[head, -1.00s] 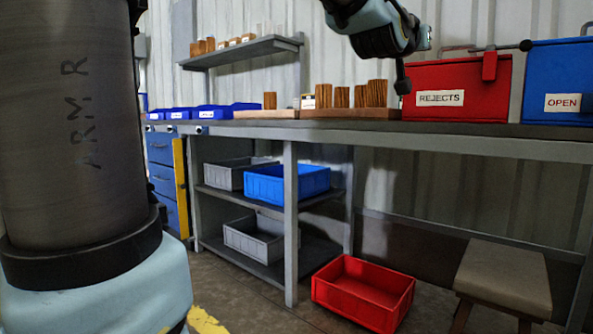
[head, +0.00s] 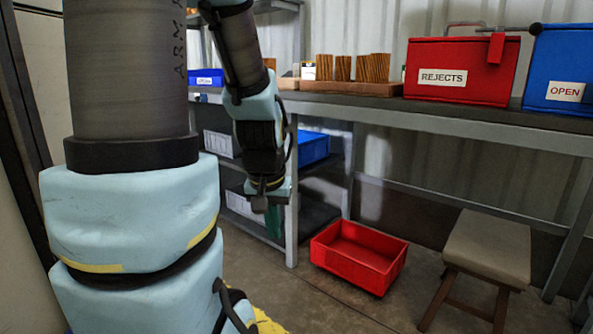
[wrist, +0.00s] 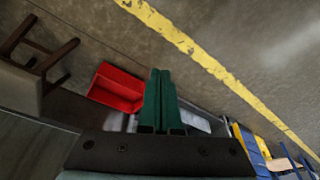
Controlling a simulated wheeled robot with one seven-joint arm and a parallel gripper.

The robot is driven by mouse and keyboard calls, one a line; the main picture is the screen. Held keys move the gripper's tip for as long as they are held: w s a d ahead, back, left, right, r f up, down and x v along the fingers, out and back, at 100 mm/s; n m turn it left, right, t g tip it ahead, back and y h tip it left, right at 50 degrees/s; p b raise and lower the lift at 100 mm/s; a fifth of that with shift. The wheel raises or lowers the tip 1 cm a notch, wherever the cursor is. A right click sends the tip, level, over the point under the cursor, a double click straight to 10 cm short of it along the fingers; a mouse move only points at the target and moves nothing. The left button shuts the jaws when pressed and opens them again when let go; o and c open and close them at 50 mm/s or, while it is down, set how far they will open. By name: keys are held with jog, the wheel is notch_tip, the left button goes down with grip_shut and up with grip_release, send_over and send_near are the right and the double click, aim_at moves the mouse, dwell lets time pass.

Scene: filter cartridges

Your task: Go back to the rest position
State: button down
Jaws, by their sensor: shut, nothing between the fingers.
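My gripper (head: 272,218) hangs low in the head view, pointing down in front of the workbench shelves. Its green fingers (wrist: 157,100) lie side by side in the wrist view. They are shut with nothing between them. My arm is folded down beside my column, clear of the bench top.
A red bin (head: 358,255) lies on the floor right of my gripper, beside a stool (head: 486,248). The bench (head: 450,121) bears a red REJECTS box (head: 462,70), a blue OPEN box (head: 562,65) and several brown cartridges (head: 374,67). Yellow floor line (wrist: 190,45).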

jog(key=s+a+g+p, duration=0.2)
jog(key=s, duration=0.2)
notch_tip(320, 180, up, 37)
jog(key=p, duration=3.6)
jog(key=shift+w+n+t, duration=0.25)
jog(key=shift+n+t, duration=0.05)
